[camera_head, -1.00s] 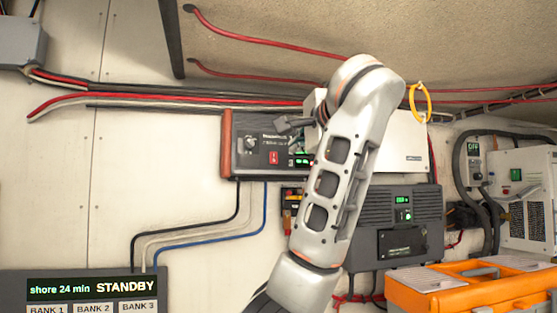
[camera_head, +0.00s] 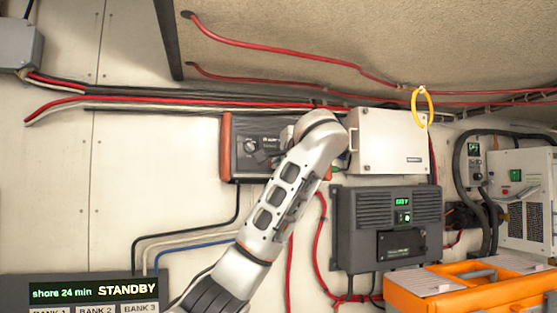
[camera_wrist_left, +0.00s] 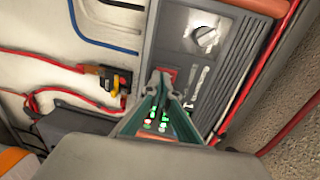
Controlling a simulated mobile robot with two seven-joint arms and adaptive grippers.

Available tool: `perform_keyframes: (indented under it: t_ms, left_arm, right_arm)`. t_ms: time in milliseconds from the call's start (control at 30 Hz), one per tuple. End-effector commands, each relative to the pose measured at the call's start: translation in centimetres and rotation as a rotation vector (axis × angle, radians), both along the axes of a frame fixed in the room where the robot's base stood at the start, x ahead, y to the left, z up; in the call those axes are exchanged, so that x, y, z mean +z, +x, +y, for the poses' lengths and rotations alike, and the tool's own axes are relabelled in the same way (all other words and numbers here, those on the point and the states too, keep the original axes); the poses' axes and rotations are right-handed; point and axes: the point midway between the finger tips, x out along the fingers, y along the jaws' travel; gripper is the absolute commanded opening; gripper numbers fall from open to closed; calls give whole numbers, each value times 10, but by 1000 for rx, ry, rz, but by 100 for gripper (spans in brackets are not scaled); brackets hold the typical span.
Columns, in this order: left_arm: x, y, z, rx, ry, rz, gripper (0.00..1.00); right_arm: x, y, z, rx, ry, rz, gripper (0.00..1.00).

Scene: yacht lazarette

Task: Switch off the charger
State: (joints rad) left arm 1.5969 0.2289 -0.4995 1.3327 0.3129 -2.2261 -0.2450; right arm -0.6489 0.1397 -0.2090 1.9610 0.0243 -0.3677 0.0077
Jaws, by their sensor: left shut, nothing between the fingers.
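A dark panel unit (camera_head: 238,160) with orange-brown end trim hangs on the wall, with a round knob (camera_head: 250,146). In the left wrist view the knob (camera_wrist_left: 205,37), a red switch (camera_wrist_left: 168,75) and green lights (camera_wrist_left: 155,122) show on its face. A second dark finned box (camera_head: 345,225) with a green display (camera_head: 402,203) hangs lower right. I cannot read which one is the charger. My left gripper (camera_wrist_left: 165,83) is shut and empty, its fingertips at the red switch; contact cannot be told. In the head view my wrist hides the fingertips and switch. My right gripper is not in view.
A white box (camera_head: 388,140) sits right of my wrist, with a yellow ring (camera_head: 422,105) beside it. Red cables run above. An orange toolbox (camera_head: 470,290) stands lower right. A STANDBY display (camera_head: 95,291) is lower left. A red-yellow connector (camera_wrist_left: 110,80) lies beside the panel.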

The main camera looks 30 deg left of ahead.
Motion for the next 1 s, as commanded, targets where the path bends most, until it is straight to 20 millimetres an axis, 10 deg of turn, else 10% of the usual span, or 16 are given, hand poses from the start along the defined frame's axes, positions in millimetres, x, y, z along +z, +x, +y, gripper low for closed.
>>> perform_keyframes:
  t_ms: [1000]
  left_arm:
    - [-5, 8, 9, -1, 86, -75, 0]
  right_arm:
    - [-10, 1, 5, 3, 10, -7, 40]
